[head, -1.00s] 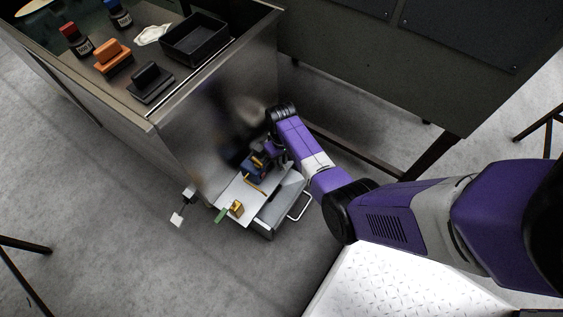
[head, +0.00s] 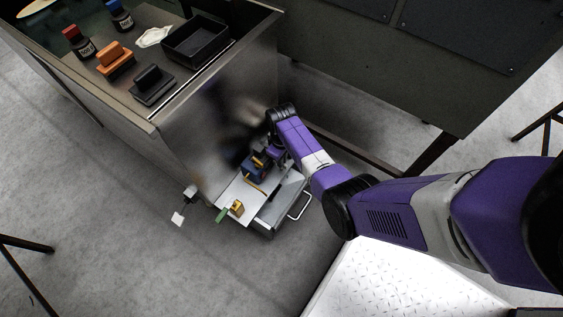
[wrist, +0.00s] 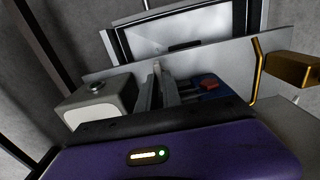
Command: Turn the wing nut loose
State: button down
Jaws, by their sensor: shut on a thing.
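My gripper (wrist: 165,88) is at the small machine low against the side of the metal cabinet. In the wrist view its two grey fingers are close together, shut on a small part that I take for the wing nut; the fingers hide most of it. A dark blue body with a red piece (wrist: 209,84) is just right of the fingers. In the head view the blue body (head: 250,171) shows at my gripper, above a pale plate (head: 232,190). My wrist hides the wing nut in the head view.
A brass block (head: 237,207) and a green piece (head: 221,215) are at the plate's front. A bent brass rod (wrist: 257,72) rises right of my fingers. The cabinet (head: 220,115) carries a black tray (head: 194,40). Floor at left is mostly clear.

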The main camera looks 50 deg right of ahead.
jog(key=shift+n, duration=1)
jog(key=shift+n+p, duration=0.45)
jog(key=shift+n, duration=0.35)
jog(key=shift+n, duration=0.3)
jog(key=shift+n, duration=0.9)
